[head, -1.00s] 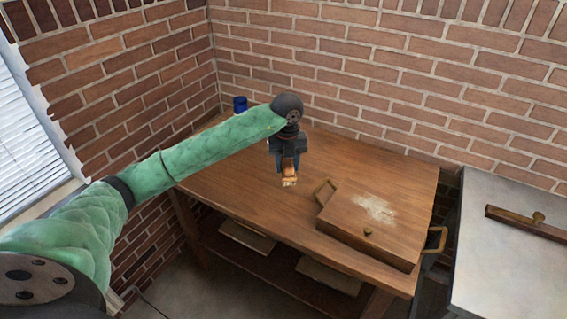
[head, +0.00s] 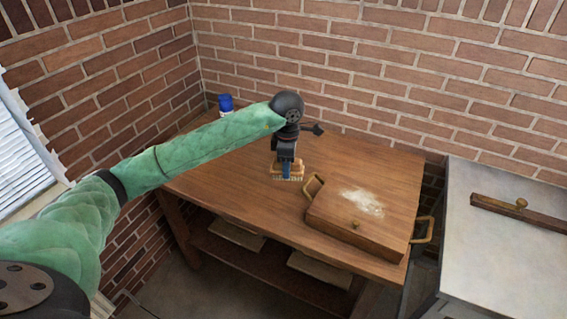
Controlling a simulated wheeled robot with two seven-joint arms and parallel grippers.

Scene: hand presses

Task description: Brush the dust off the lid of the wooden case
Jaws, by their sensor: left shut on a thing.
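The wooden case (head: 334,223) lies flat on the wooden table, with a brass handle (head: 314,186) on its left, another on its right and a small knob on its front part. A patch of pale dust (head: 362,203) covers the middle of its lid. My left gripper (head: 286,166) is shut on a brush (head: 287,173) with a wooden back and pale bristles pointing down. The brush is to the left of the case and apart from it, close to the tabletop; whether it touches the table I cannot tell. My right gripper is not in view.
The table (head: 240,175) has clear room left of the case. A blue-topped container (head: 225,103) stands at its back left. A grey surface (head: 500,245) on the right holds a dark wooden bar with a knob (head: 520,211). Brick walls close off the back.

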